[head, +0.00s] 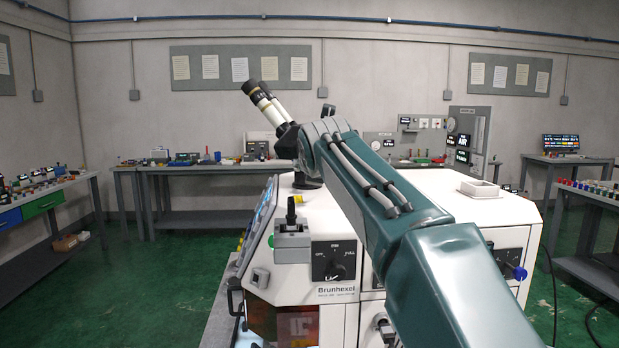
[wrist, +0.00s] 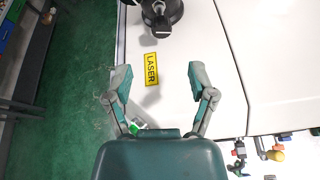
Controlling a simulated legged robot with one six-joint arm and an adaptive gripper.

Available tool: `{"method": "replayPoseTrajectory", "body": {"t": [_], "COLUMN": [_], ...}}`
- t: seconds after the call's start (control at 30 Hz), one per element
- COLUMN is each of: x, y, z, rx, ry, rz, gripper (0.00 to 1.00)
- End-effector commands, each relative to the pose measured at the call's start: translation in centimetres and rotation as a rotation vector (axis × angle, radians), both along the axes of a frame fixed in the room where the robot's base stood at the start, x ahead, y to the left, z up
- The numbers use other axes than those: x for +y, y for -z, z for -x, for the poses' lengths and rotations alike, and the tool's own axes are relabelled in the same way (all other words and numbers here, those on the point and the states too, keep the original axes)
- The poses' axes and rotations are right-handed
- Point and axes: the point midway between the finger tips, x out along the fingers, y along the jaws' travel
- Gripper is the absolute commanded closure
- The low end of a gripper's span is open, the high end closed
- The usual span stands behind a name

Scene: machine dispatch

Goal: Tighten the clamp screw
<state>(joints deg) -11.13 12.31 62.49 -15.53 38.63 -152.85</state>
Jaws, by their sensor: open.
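I cannot tell for sure which part is the clamp screw. A blue-ended knob (head: 517,272) sticks out of the machine's right front side. A microscope (head: 268,105) with white eyepiece tubes stands on top of the white machine (head: 430,192). Its round black base (wrist: 172,17) shows at the top of the wrist view. My gripper (wrist: 159,77) is open and empty, its two fingers spread above the machine top, either side of a yellow LASER label (wrist: 151,69). In the head view my arm hides the gripper.
A grey block with a black lever (head: 291,233) and a rotary switch (head: 333,262) sit at the machine's front left. A shallow white tray (head: 479,189) lies on the top right. Several coloured fittings (wrist: 276,155) show at lower right in the wrist view. Green floor (head: 130,275) is open at left.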

Motion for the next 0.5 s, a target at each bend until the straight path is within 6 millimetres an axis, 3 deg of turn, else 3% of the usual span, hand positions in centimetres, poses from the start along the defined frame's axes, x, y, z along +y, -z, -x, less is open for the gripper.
{"method": "replayPoseTrajectory", "body": {"t": [0.2,0.5], "x": [0.0,0.1], "y": [1.6,3.1], "z": [-3.6,-7.3], "rx": [0.002,0.001], "ry": [0.002,0.001], "rz": [0.0,-0.002], "gripper": [0.28,0.28]}}
